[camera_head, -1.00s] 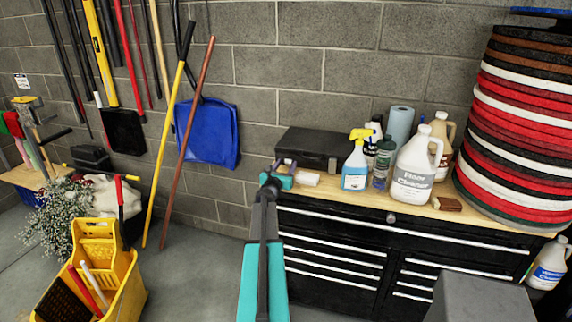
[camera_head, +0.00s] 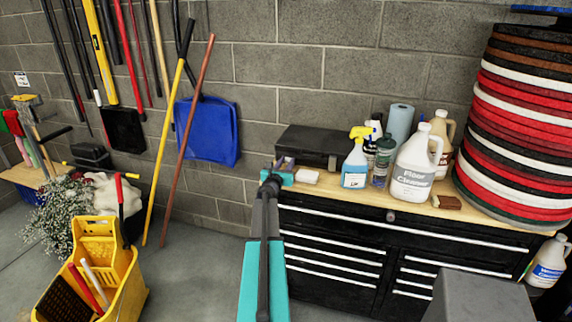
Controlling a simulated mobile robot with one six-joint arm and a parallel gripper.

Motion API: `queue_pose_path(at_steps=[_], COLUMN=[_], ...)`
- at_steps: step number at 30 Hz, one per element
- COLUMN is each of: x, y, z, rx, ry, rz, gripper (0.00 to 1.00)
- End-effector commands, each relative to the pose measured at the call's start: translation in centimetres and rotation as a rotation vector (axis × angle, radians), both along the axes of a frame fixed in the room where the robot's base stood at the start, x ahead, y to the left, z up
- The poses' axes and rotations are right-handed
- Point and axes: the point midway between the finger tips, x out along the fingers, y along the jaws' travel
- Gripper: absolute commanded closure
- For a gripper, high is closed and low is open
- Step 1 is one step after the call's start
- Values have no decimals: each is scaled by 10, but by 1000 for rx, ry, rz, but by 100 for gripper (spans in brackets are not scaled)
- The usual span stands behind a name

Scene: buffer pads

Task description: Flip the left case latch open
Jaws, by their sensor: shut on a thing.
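The black case (camera_head: 315,144) sits closed at the back left of the wooden cabinet top, against the wall. A latch (camera_head: 332,162) shows at the right of its front. My gripper (camera_head: 285,163) is at the left end of the case's front. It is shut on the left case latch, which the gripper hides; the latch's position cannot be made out. My arm reaches up to it from the bottom of the view.
A small white block (camera_head: 307,177) lies just right of my gripper. A yellow-topped spray bottle (camera_head: 355,172), a floor cleaner jug (camera_head: 411,170) and other bottles stand to the right on the cabinet top (camera_head: 385,198). Stacked pads (camera_head: 515,130) rise at the far right.

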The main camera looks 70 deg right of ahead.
Motion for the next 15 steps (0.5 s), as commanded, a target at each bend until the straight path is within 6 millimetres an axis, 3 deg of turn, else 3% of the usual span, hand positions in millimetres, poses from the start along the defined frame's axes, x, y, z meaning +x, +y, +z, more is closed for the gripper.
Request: queue_pose_path(at_steps=[15], x=[0], y=[0], z=[-6], rx=[-45], ry=[-4], rz=[-1], gripper=[96])
